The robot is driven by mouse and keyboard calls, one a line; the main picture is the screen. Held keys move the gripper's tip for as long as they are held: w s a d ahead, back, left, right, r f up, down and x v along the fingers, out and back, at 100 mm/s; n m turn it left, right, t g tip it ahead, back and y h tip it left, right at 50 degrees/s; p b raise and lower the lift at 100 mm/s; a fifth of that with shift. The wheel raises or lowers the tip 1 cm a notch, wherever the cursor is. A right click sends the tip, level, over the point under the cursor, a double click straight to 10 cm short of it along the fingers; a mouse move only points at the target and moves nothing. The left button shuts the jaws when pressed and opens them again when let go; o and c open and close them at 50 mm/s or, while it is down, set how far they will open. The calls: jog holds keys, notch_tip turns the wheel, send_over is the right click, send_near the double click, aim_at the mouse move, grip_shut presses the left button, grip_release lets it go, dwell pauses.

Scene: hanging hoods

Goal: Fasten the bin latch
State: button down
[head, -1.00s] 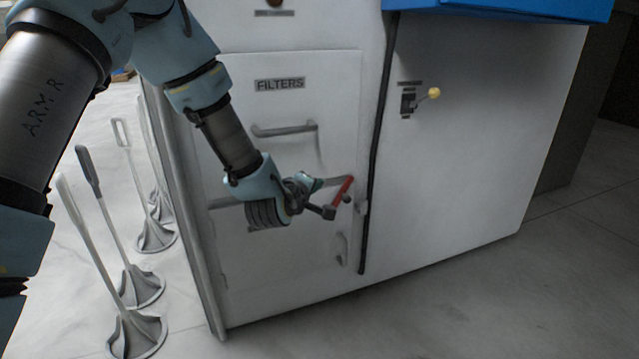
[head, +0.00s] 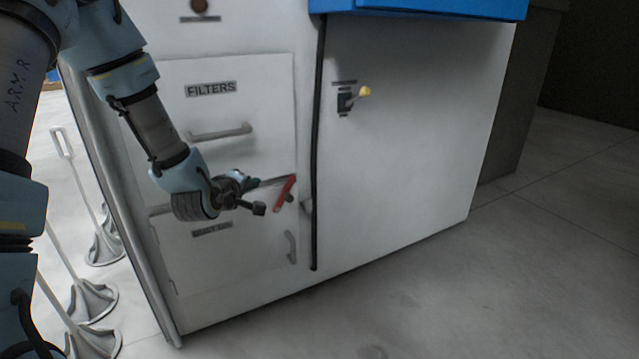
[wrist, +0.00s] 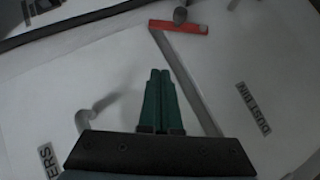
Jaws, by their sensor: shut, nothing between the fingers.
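The red latch lever (head: 285,192) sits at the right edge of the seam between the filters drawer (head: 240,110) and the dust bin panel (head: 225,262). It is tilted, its upper end leaning right in the head view. My gripper (head: 256,190) is shut and empty, just left of the lever in the head view.
A drawer handle (head: 220,132) is above my gripper and a bin handle (head: 291,247) below the lever. A black cable (head: 318,150) hangs to the right. A yellow-knobbed switch (head: 363,91) is further right. Several long-handled hoods stand at left. Floor at right is clear.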

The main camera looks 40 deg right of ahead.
aim_at(286, 182)
jog(key=shift+s+d, duration=0.1)
jog(key=shift+s, duration=0.05)
jog(key=b+x, duration=0.2)
jog(key=x, duration=0.8)
jog(key=shift+d+f, duration=0.15)
jog(key=shift+s+d+f, duration=0.1)
jog(key=shift+d+f, duration=0.2)
jog(key=shift+d, duration=0.2)
jog(key=shift+s+d+f, duration=0.1)
jog(key=shift+d+f, duration=0.25)
jog(key=shift+d, duration=0.2)
jog(key=shift+d+f+b, duration=0.25)
jog(key=shift+d+b, duration=0.1)
jog(key=shift+d, duration=0.15)
jog(key=shift+d, duration=0.1)
jog(key=shift+d+r, duration=0.1)
jog(key=shift+d, duration=0.05)
